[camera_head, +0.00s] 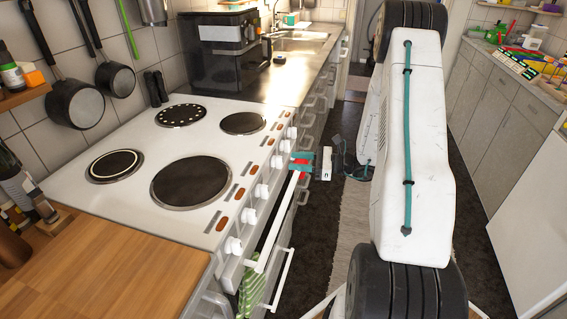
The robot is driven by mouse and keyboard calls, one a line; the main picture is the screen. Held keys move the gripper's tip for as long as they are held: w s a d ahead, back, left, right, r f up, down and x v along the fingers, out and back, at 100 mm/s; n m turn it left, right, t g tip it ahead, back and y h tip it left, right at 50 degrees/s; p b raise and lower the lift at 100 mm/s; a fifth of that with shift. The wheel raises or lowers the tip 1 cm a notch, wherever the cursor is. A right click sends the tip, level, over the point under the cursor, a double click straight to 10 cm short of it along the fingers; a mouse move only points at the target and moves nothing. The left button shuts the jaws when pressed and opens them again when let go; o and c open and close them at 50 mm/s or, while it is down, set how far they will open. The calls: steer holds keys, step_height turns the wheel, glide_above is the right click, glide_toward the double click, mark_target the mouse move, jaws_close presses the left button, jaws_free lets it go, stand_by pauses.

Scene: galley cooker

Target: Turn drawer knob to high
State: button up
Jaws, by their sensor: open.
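A row of several white round knobs runs along the front panel of the white cooker (135,190). The nearest knob (233,246) and a middle knob (262,191) are clear to see. I cannot tell which one is the drawer knob, and their markings are too small to read. My gripper (301,163), with teal and red parts at its tip, is in front of the panel's far half, just right of a knob (277,161). It is open with nothing seen between its fingers. Whether it touches a knob cannot be told.
A wooden counter (110,275) is at the near left, a black appliance (220,48) behind the cooker. Grey cabinets (505,115) line the right, with floor between.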

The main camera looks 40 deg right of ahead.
mark_target(282, 162)
step_height(282, 162, down, 3)
steer(key=d+m+t+h, duration=0.1)
steer(key=d+m+t, duration=0.1)
steer(key=d, duration=0.1)
steer(key=x, duration=0.7)
steer(key=shift+w+a+f, duration=0.2)
steer(key=shift+f, duration=0.05)
steer(key=c, duration=0.7)
